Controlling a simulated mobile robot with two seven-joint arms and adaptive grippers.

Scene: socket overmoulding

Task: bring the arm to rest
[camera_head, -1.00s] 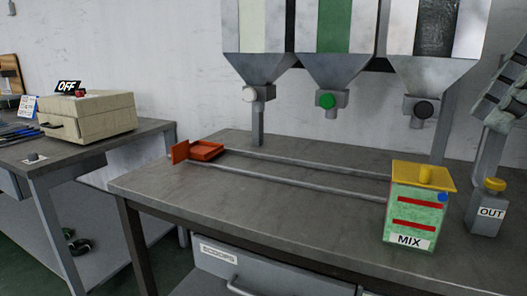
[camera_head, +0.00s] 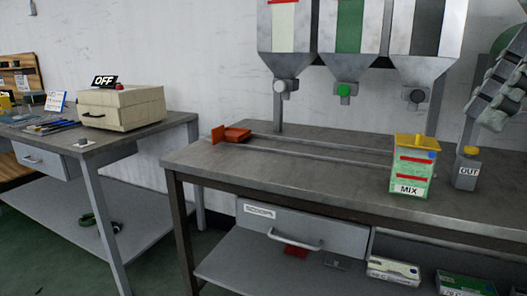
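At the right edge of the head view, a grey jointed shape (camera_head: 494,97) slants down from the upper right, above and behind the OUT box. It may be my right gripper, but its fingertips are not clear and I cannot tell whether it is open or shut. I see nothing held in it. My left gripper is not in view.
The grey bench (camera_head: 300,160) carries an orange slide (camera_head: 237,134) on rails, the MIX box (camera_head: 411,170) and the OUT box (camera_head: 467,168). Hoppers (camera_head: 345,45) hang above. Left, a second table (camera_head: 150,137) holds a beige OFF box (camera_head: 122,108). Mid-bench is clear.

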